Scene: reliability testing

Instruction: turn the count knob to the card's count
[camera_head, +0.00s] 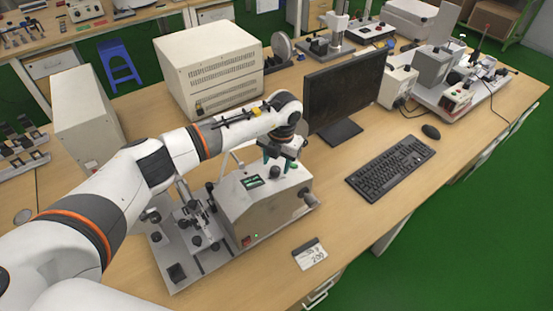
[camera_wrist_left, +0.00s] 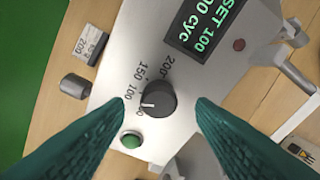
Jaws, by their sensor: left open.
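The test machine (camera_head: 262,212) stands on the bench, its small display (camera_head: 252,182) lit. In the left wrist view the display (camera_wrist_left: 208,28) reads SET 100 and a partly cut-off cycle line. The card (camera_head: 309,254) lies by the machine's front; in the left wrist view the card (camera_wrist_left: 88,43) shows 200. My left gripper (camera_head: 278,162) is open above the panel, its green fingers either side of the knob in the wrist view, apparently not touching it.
A green button (camera_wrist_left: 131,140) is beside the knob. A monitor (camera_head: 343,92), keyboard (camera_head: 391,167) and mouse (camera_head: 431,131) stand to the right. A large beige box (camera_head: 208,72) is behind my arm. Bare bench lies between card and keyboard.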

